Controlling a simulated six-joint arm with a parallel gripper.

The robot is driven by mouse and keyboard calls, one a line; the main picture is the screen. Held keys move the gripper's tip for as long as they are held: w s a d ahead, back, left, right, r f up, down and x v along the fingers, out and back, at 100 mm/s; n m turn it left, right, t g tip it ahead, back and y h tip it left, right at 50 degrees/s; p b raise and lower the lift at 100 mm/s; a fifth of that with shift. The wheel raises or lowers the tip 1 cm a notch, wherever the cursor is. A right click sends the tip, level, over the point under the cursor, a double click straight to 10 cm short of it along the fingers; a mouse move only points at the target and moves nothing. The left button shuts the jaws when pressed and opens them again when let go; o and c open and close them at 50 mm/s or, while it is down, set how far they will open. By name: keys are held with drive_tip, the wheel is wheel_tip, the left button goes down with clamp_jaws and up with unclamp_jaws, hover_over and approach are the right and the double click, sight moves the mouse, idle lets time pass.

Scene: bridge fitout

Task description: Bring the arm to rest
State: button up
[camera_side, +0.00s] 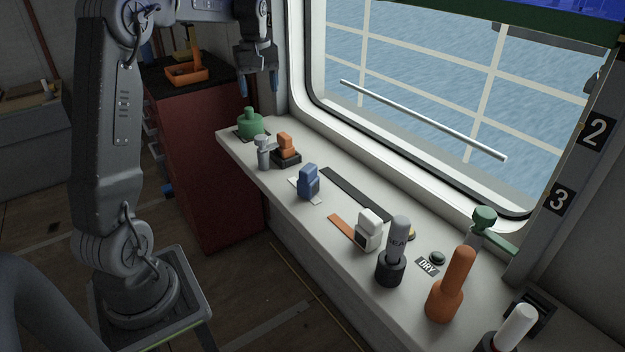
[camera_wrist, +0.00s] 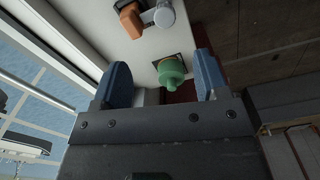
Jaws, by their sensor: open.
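My gripper (camera_side: 260,84) hangs in the air above the far end of the window ledge, beside the window, with its blue fingertips pointing down. In the wrist view my gripper (camera_wrist: 160,84) has its two blue fingers wide apart with nothing held between them. A green bottle-shaped object (camera_side: 251,124) stands on a dark square at the far end of the ledge, below my gripper and apart from it. In the wrist view the green object (camera_wrist: 171,72) shows between the fingers, farther down.
The ledge (camera_side: 283,186) holds an orange piece on a black base (camera_side: 286,148), a grey knobbed piece (camera_side: 263,152), a blue piece (camera_side: 308,182), a white piece (camera_side: 369,230) and an orange bottle (camera_side: 452,285). A red cabinet (camera_side: 212,165) carries an orange tray (camera_side: 187,74). The window is close to my gripper.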

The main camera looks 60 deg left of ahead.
drive_tip(key=s+d+r+m+t, duration=0.1)
drive_tip(key=d+r+m, duration=0.1)
drive_tip(key=d, duration=0.4)
drive_tip(key=s+d+r+m+t, duration=0.1)
drive_tip(key=s+d+r+m, duration=0.15)
drive_tip(key=d, duration=0.45)
drive_tip(key=s+d+f+m+t, duration=0.1)
drive_tip(key=s+d+f+m, duration=0.1)
drive_tip(key=s+d+m, duration=0.3)
drive_tip(key=s+d+f+m+t, duration=0.2)
drive_tip(key=s+d+m, duration=0.4)
drive_tip(key=s+d, duration=0.4)
drive_tip(key=shift+d+f, duration=0.75)
drive_tip(key=shift+d, duration=0.35)
